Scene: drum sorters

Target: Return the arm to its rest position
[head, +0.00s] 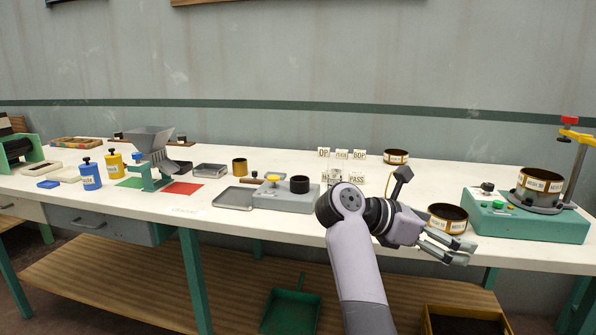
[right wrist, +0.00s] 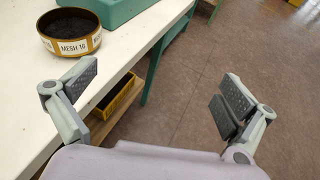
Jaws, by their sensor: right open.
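My right gripper (head: 450,247) is open and empty at the front edge of the white bench, just in front of a brass sieve (head: 447,219) with dark contents. In the right wrist view, its two fingers (right wrist: 155,95) are spread wide with floor showing between them. The sieve, marked MESH 16 (right wrist: 70,33), stands on the bench to the left of the fingers, apart from them. My right arm comes up from the bottom of the head view. My left gripper is not in view.
A green sieve shaker (head: 530,222) with a MESH 30 sieve stands on the bench at right. A scale (head: 285,196), hopper mill (head: 150,150), blue canister (head: 90,175) and yellow canister (head: 117,163) stand to the left. A yellow bin (head: 466,318) is below. Floor right of the bench (right wrist: 200,60) is clear.

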